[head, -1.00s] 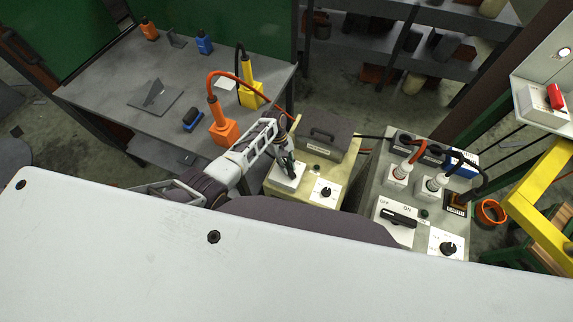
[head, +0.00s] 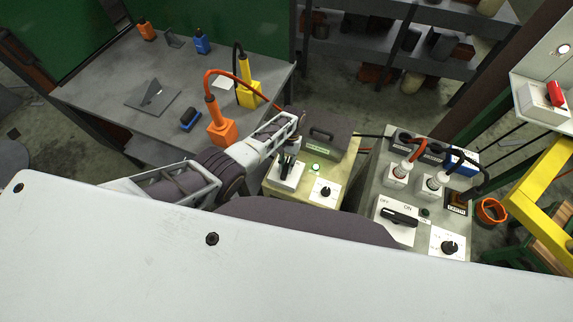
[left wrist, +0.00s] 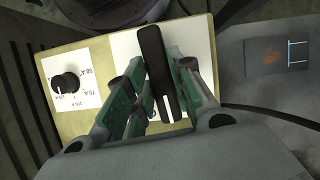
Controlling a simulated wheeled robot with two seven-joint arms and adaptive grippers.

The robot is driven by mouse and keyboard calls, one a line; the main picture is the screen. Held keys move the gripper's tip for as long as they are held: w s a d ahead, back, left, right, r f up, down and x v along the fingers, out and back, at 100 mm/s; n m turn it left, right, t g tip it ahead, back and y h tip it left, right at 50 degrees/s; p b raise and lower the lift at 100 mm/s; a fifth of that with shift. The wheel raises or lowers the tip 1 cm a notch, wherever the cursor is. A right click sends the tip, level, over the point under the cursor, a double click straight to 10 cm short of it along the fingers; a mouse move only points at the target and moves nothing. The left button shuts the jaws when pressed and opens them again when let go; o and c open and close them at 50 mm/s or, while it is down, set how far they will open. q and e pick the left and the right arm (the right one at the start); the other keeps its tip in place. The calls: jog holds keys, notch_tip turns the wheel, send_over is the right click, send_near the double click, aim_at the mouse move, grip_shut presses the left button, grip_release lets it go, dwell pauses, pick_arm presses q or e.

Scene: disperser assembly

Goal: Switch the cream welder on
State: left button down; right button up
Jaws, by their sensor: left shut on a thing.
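The cream welder (head: 300,192) stands between the workbench and the grey welder. It has a white switch plate (head: 283,184), a dial (head: 325,191) and a small lamp (head: 315,167) that glows green. My left gripper (head: 288,167) is over the switch plate. In the left wrist view, its green fingers (left wrist: 158,85) are shut around the black switch handle (left wrist: 153,60), which hides part of the plate. The dial also shows there (left wrist: 65,83). The switch's printed labels are mostly hidden. My right gripper is not in view.
To the right stands the grey welder (head: 376,170) with its own black switch (head: 400,217) and plugged cables. The workbench (head: 110,75) at left holds an orange block (head: 222,133) and a yellow block (head: 250,95). A yellow frame (head: 535,185) stands at far right.

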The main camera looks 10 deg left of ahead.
pick_arm(q)
jog(key=shift+m, duration=0.6)
jog(key=shift+y, duration=0.3)
jog(key=c, duration=1.2)
grip_release()
jog(key=shift+c, duration=0.2)
jog(key=v, duration=1.2)
jog(key=shift+s, duration=0.15)
